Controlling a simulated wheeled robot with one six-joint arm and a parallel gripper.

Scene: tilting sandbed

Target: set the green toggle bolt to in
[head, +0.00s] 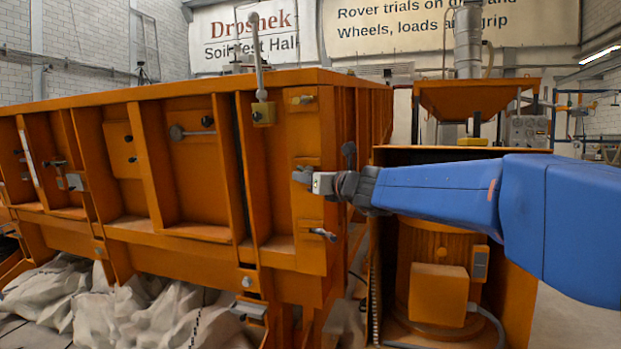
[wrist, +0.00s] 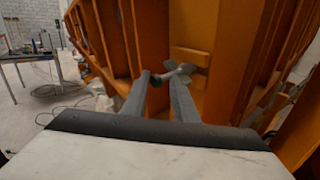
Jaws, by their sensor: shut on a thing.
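My gripper (head: 304,177) is at the right part of the orange sandbed wall (head: 311,256) in the head view, at the end of the blue arm. A grey bar (wrist: 178,70) runs from the knob to a fitting on the orange wall, with pale grey-green parts (wrist: 199,58). I take this as the toggle bolt, though its green is faint. In the head view the gripper hides most of it. Whether it is in or out cannot be told.
Below the gripper a small grey handle (head: 322,234) sticks out of the wall. An orange cabinet with a motor housing (head: 438,283) stands to the right. Crumpled grey sheeting (head: 140,318) lies at lower left.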

